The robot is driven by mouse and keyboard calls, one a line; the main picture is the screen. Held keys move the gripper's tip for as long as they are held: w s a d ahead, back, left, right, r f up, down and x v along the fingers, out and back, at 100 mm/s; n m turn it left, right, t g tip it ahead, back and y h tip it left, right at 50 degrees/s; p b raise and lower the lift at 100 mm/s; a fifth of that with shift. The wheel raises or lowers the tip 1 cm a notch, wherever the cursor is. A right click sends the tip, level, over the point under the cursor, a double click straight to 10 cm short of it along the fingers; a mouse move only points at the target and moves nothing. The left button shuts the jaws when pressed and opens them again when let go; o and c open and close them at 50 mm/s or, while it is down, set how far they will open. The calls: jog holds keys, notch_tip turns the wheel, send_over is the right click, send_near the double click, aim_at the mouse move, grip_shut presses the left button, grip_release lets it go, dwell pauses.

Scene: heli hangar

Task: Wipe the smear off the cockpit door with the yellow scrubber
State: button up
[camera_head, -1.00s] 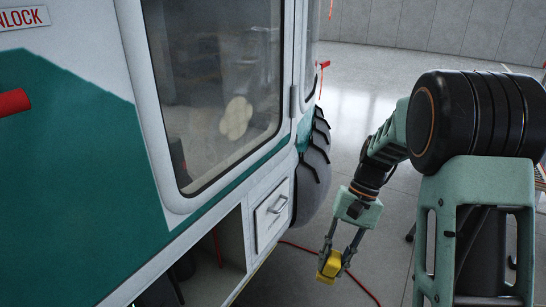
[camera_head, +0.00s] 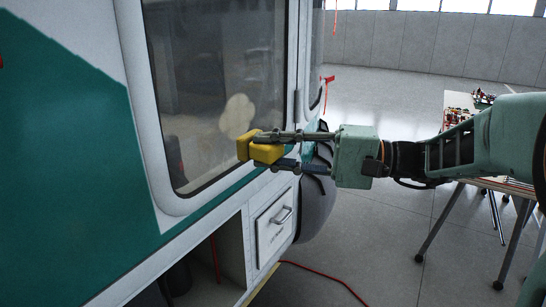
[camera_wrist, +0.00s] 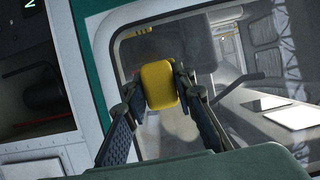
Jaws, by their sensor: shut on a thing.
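My gripper (camera_head: 275,148) is shut on the yellow scrubber (camera_head: 262,150), held level in front of the lower part of the cockpit door window (camera_head: 215,60). A pale beige smear (camera_head: 237,116) shows on the glass just above the scrubber in the head view. I cannot tell whether the scrubber touches the door.
Below the window are a white drawer (camera_head: 272,226) with a handle and an open compartment (camera_head: 214,262). A table (camera_head: 488,182) with items stands at the right. A red cord (camera_head: 325,277) lies on the floor. A red tag (camera_head: 327,79) hangs beside the door.

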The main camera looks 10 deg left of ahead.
jog(key=shift+w+a+p, duration=0.2)
jog(key=shift+w+a, duration=0.15)
jog(key=shift+a, duration=0.5)
jog(key=shift+w+a+p, duration=0.15)
jog(key=shift+w+a, duration=0.25)
jog(key=shift+a, duration=0.5)
jog(key=shift+w+a+p, duration=0.2)
jog(key=shift+w+a, duration=0.15)
jog(key=shift+a, duration=0.5)
jog(key=shift+w+a, duration=0.3)
jog(key=shift+a, duration=0.45)
jog(key=shift+w, duration=0.1)
jog(key=shift+w+d, duration=0.45)
jog(key=shift+w, duration=0.65)
jog(key=shift+w+d, duration=0.4)
jog(key=shift+w, duration=0.65)
jog(key=shift+w+d, duration=0.45)
jog(key=shift+w, duration=0.65)
jog(key=w+d+p, duration=0.2)
jog(key=w+d, duration=0.1)
jog(key=w, duration=0.3)
jog(key=shift+w, duration=0.35)
